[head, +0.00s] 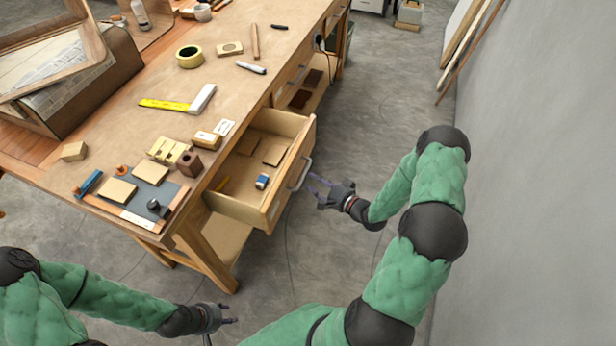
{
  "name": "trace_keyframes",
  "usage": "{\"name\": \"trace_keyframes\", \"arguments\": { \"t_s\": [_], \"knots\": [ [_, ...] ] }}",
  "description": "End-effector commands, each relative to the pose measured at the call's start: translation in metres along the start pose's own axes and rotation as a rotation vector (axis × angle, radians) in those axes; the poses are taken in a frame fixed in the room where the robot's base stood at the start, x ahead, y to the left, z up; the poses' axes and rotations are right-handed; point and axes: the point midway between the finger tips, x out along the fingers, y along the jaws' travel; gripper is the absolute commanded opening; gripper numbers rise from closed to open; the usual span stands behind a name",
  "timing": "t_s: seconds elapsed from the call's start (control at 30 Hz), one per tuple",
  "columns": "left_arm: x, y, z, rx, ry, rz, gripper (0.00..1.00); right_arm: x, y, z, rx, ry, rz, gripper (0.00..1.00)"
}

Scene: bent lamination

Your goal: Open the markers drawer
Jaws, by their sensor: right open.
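A wooden drawer (287,178) of the workbench is pulled well out toward the right. Its front carries a grey bar handle (301,174). Inside lie a small blue and white block (262,181) and flat brown pieces. I see no label, so I cannot tell whether it is the markers drawer. A second drawer (291,73), farther along the bench, looks closed. My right gripper (318,186) is open just right of the handle, its fingers toward it; touching or apart is unclear. My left gripper (222,329) is low at the bottom, away from the bench, empty, its fingers apart.
A grey wall (540,180) stands at the right.

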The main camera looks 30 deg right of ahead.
Motion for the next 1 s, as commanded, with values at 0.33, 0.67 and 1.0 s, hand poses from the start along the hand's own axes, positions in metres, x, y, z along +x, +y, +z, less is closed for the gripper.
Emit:
{"name": "trace_keyframes", "arguments": {
  "t_s": [0.33,0.67,1.0],
  "knots": [
    [0.0,0.0,0.0,0.0,0.0,0.0,0.4,-0.054,0.0,-0.001,0.0,0.002,0.001,0.43],
    [0.0,0.0,0.0,0.0,0.0,0.0,0.4,-0.061,0.0,0.0,-0.001,0.0,0.0,0.43],
    [0.0,0.0,0.0,0.0,0.0,0.0,0.4,-0.061,0.0,0.0,-0.001,0.0,0.0,0.43]
  ]
}}
